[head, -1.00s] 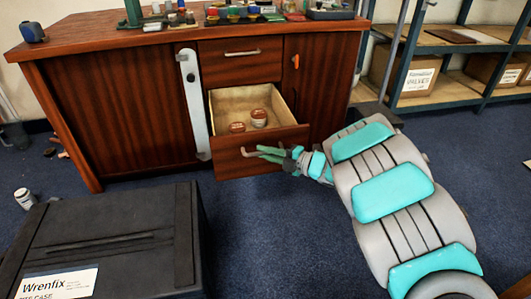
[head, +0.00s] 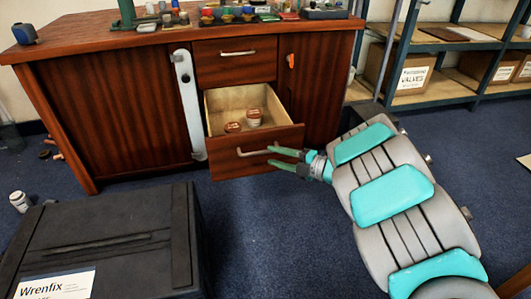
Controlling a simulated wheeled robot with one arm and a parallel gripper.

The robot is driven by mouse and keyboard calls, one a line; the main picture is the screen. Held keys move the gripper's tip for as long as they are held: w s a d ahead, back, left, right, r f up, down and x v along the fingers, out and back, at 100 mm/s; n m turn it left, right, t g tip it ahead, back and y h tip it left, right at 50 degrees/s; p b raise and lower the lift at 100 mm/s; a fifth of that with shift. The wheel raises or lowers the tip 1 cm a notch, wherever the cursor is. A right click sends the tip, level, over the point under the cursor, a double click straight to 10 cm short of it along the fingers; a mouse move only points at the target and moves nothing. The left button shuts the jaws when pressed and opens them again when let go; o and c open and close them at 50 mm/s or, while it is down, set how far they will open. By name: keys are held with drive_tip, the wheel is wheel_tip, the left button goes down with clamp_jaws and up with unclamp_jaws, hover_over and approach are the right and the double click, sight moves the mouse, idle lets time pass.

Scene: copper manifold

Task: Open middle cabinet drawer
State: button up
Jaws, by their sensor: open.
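The middle drawer (head: 225,168) of the wooden cabinet (head: 110,120) is pulled out, and its pale inside is in view. Two small jars with red-brown lids, one (head: 233,127) and another (head: 254,117), sit inside it. A light bar handle (head: 248,153) runs across the drawer front. My gripper (head: 271,156) is open, with its green fingers apart near the handle's right end. I cannot tell whether a finger touches the handle. The shut top drawer (head: 236,67) with its own handle is above.
A black case (head: 110,235) labelled Wrenfix stands on the floor at lower left. Shelving (head: 430,100) with cardboard boxes is at the right. A white jar (head: 20,201) lies by the left edge. Blue carpet between case and arm is clear.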

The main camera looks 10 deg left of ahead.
drive_tip(key=shift+v, duration=1.25)
